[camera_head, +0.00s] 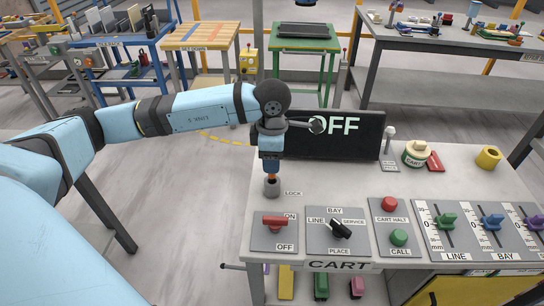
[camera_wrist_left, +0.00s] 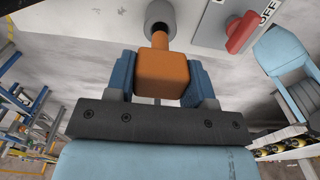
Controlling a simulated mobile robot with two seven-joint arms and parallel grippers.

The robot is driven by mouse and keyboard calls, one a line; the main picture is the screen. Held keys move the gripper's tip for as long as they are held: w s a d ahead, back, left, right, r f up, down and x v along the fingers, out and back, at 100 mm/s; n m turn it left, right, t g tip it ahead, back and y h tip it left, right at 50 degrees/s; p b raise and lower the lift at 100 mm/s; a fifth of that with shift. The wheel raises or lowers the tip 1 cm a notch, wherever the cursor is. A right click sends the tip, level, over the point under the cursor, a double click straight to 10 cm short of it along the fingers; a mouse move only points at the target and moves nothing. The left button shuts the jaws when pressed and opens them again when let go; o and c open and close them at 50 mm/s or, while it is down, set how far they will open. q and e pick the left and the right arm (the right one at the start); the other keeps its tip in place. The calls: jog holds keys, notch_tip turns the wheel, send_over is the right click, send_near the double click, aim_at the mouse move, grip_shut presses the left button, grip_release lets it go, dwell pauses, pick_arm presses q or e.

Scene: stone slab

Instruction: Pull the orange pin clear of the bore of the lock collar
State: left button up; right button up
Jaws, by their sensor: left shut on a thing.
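The orange pin (camera_head: 271,178) stands upright at the grey lock collar (camera_head: 272,188), beside the LOCK label on the grey console. In the left wrist view the pin's block-shaped head (camera_wrist_left: 162,72) sits between the two blue fingers, and its narrower shank runs to the dark bore of the collar (camera_wrist_left: 160,15). The shank's end is hidden there; how deep it sits, I cannot tell. My left gripper (camera_head: 270,170) points down above the collar and is shut on the pin's head. My right gripper is not in view.
A red switch (camera_head: 272,222) and a black selector knob (camera_head: 340,229) sit in front of the collar. A dark OFF display (camera_head: 335,135) stands close behind my left gripper. Red and green buttons and sliders lie to the right. The space above the console's front is clear.

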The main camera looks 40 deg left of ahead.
pick_arm(q)
jog(key=shift+r+p, duration=1.25)
jog(key=shift+r, duration=1.75)
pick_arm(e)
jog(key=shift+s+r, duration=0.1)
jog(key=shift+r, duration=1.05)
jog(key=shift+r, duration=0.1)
